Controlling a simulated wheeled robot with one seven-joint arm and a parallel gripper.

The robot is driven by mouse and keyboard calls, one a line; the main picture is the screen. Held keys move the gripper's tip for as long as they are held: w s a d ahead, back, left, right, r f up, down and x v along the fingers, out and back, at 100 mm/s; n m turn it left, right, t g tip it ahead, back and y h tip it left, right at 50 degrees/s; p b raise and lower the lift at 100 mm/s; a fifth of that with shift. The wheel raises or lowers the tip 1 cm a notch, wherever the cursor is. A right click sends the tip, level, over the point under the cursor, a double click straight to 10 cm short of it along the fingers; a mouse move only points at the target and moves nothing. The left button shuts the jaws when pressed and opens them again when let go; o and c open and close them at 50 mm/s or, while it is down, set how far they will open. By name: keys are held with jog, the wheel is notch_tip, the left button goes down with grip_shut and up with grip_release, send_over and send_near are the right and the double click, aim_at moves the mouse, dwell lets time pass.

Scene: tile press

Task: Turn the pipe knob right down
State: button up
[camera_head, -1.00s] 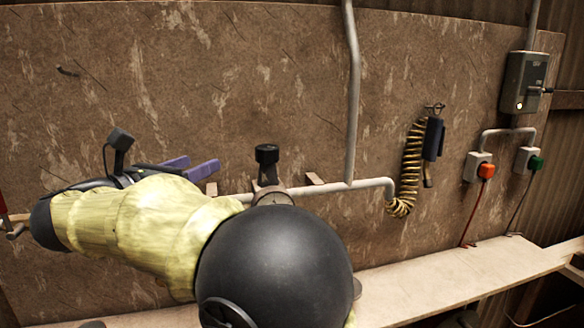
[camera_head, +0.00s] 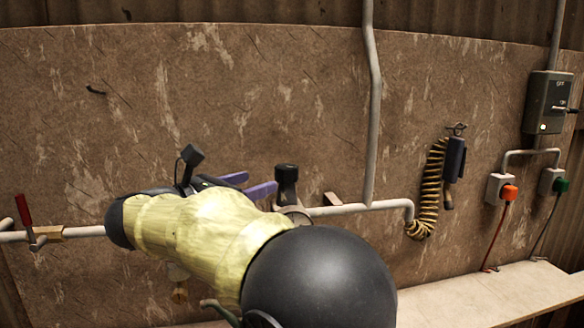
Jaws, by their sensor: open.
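The black pipe knob (camera_head: 287,176) stands upright on a fitting on the grey pipe (camera_head: 345,209), which runs along the wall. My gripper (camera_head: 262,181) has two purple fingers, spread apart and pointing right toward the knob. The nearer fingertip shows right at the knob's left side. I cannot tell whether it touches. Nothing shows between the fingers. My yellow-sleeved arm and its black joint hide the lower part of the fitting and part of the pipe.
A red-handled valve (camera_head: 24,212) sits on the pipe at the far left. A coiled hose (camera_head: 431,190) hangs right of the knob. A switch box (camera_head: 548,103) and plugs are farther right. A shelf (camera_head: 500,294) runs below. The wall above the knob is clear.

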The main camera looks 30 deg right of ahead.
aim_at(292, 171)
jog(key=p+x, duration=0.2)
jog(key=x, duration=0.9)
jog(key=shift+w+d, duration=0.1)
jog(key=shift+d, duration=0.2)
jog(key=c, duration=1)
